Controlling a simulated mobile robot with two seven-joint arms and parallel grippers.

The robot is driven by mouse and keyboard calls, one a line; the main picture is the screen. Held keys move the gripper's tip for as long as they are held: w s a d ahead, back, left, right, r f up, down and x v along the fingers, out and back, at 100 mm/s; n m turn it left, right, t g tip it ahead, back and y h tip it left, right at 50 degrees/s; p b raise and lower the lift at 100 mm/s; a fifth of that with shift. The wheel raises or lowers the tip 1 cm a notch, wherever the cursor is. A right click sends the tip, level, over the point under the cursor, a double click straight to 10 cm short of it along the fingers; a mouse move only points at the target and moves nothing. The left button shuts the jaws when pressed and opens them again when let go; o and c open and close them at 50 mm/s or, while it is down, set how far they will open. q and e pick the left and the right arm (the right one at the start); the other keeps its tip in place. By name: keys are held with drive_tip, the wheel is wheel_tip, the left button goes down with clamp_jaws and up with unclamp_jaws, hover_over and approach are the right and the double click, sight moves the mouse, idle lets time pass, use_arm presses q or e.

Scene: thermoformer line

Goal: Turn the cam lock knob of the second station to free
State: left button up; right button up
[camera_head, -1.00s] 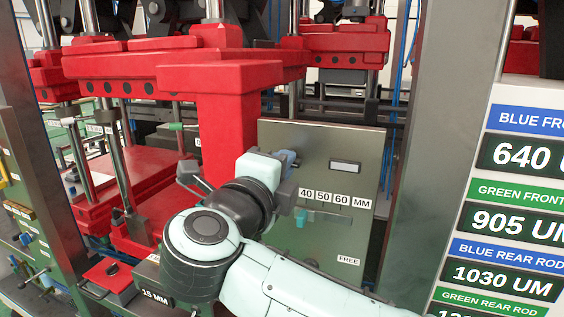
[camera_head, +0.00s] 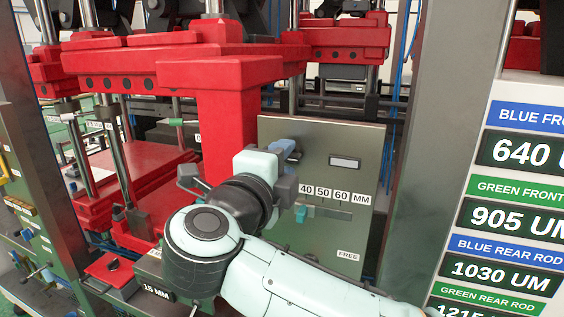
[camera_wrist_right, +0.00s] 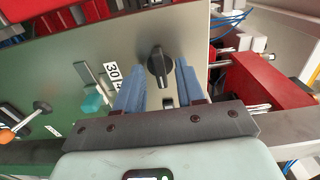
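A black knob (camera_wrist_right: 160,66) with a bar-shaped grip shows on the green panel in the right wrist view. Its bar points roughly up and down in that picture. My right gripper (camera_wrist_right: 160,82) is open, with its two blue fingers on either side of the knob's line. I cannot tell whether they touch it. In the head view, the right gripper (camera_head: 286,165) is at the left part of the panel (camera_head: 320,235), and my wrist hides the knob. A FREE label (camera_head: 348,254) sits low on the panel. My left gripper is not in view.
A teal slider (camera_head: 301,214) sits under the 40 50 60 MM scale (camera_head: 332,194), close to the right gripper. A red machine column (camera_head: 227,125) stands left of it. A grey post (camera_head: 432,150) and a sign board (camera_head: 520,180) stand to the right.

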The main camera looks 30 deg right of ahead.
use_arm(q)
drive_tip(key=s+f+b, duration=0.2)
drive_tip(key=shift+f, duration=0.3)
use_arm(e)
drive_tip(key=v, duration=1.3)
drive_tip(key=shift+s, duration=0.15)
drive_tip(key=shift+a, duration=0.1)
